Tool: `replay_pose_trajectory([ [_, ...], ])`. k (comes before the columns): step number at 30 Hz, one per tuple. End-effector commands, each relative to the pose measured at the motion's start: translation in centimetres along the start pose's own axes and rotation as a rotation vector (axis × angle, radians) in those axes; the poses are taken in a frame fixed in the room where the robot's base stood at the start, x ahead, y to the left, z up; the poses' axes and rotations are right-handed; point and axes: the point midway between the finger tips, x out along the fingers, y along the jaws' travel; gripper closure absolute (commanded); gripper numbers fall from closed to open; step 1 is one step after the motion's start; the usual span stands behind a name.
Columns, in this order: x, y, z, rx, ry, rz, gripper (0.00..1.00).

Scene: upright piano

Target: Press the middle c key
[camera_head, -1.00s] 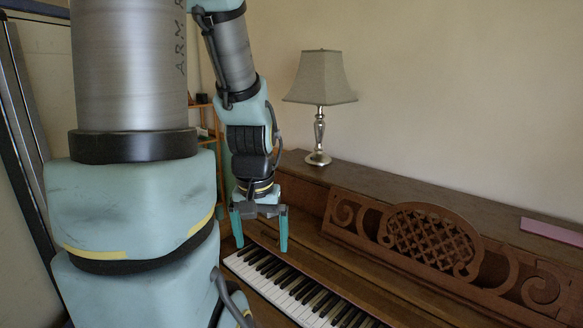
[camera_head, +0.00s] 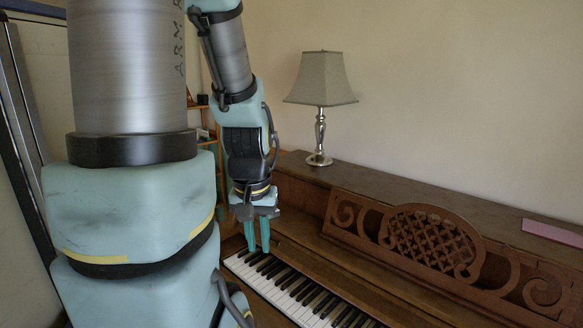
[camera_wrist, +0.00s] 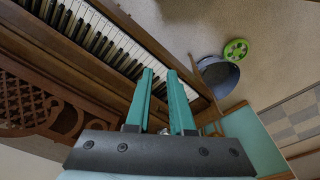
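The piano keyboard (camera_head: 300,295) runs from below my gripper toward the bottom right in the head view. It also shows at the upper left in the wrist view (camera_wrist: 118,42). I cannot tell which key is middle c; no label shows and part of the keyboard is cut off. My gripper (camera_head: 258,250) points down above the left end of the keys, apparently not touching them. Its two teal fingers, also in the wrist view (camera_wrist: 160,72), are close together with a narrow gap between them, and nothing is held.
The brown piano (camera_head: 395,290) has a carved music stand (camera_head: 435,240) behind the keys. A lamp (camera_head: 320,90) and a pink flat object (camera_head: 552,233) rest on its top. In the wrist view, a dark bucket-like container (camera_wrist: 217,78) and green disc (camera_wrist: 236,50) are on the floor.

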Motion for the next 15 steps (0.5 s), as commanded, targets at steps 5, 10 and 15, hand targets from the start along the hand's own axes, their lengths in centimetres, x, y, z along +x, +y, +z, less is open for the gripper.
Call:
replay_pose_trajectory([
  [5,0.00,0.00,-0.01,0.000,0.000,0.000,1.00],
  [10,0.00,0.00,-0.01,0.000,0.000,0.000,1.00],
  [15,0.00,0.00,-0.01,0.000,0.000,0.000,1.00],
])
